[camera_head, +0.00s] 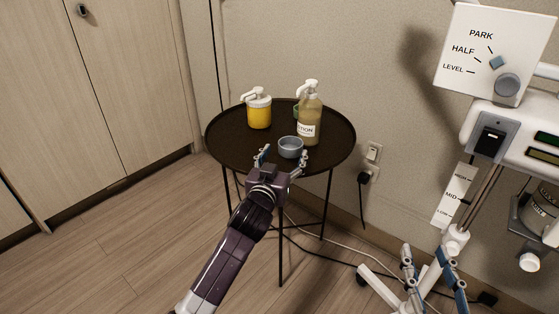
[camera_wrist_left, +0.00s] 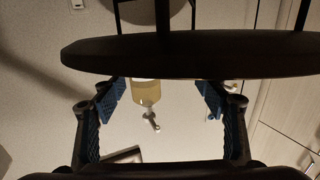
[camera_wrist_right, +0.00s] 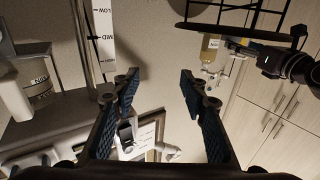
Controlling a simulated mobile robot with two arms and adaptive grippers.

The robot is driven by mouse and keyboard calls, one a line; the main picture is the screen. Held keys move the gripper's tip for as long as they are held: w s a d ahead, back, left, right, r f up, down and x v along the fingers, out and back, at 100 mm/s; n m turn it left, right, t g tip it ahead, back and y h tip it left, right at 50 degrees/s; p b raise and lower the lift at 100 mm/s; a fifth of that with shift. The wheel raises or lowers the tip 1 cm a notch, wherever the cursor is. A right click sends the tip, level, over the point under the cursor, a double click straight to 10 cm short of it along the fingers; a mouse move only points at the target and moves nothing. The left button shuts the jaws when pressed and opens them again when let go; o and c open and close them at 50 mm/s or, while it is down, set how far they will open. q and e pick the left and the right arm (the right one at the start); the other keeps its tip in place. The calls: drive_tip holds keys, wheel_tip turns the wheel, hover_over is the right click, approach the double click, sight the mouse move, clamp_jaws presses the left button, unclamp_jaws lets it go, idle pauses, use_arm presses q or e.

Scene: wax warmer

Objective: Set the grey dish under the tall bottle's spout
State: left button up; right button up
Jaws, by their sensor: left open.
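The grey dish (camera_head: 290,148) sits upright near the front of the round dark table (camera_head: 222,148). The tall bottle (camera_head: 308,120), with a white pump spout (camera_head: 308,88), stands just behind it, slightly right. The bottle also shows upside down in the left wrist view (camera_wrist_left: 147,92). My left gripper (camera_head: 284,152) is open at the table's near edge, with its fingers either side of the dish in the head view. I cannot tell whether they touch it, and I cannot make out the dish in the left wrist view. My right gripper (camera_wrist_right: 158,85) is open and empty, away from the table.
A yellow pump jar (camera_head: 259,110) stands left of the bottle. A small green thing (camera_head: 296,110) is partly hidden behind the bottle. A white wheeled stand with a control panel (camera_head: 495,55) is at the right. A cable runs from the wall outlet (camera_head: 373,152) to the floor.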

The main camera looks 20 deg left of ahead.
use_arm(q)
drive_tip(key=s, duration=0.4)
drive_tip(key=shift+s+d+r+p, duration=0.1)
drive_tip(key=shift+s+p, duration=0.3)
drive_tip(key=s+d+f+m+g+h, duration=0.1)
drive_tip(key=s+d, duration=0.3)
drive_tip(key=s, duration=0.6)
drive_tip(key=s+d+f+m+g+h, duration=0.1)
drive_tip(key=s+d+f+m+h, duration=0.1)
drive_tip(key=s, duration=0.8)
wheel_tip(320, 180, down, 2)
drive_tip(key=shift+s+d+f+g+h, duration=0.1)
drive_tip(key=shift+s+d+g+h, duration=0.4)
drive_tip(key=shift+d, duration=0.5)
use_arm(e)
wheel_tip(320, 180, down, 6)
drive_tip(key=s+d+g, duration=0.1)
drive_tip(key=g, duration=0.2)
drive_tip(key=shift+s+h, duration=0.15)
drive_tip(key=shift+h, duration=0.25)
use_arm(q)
drive_tip(key=shift+w, duration=0.15)
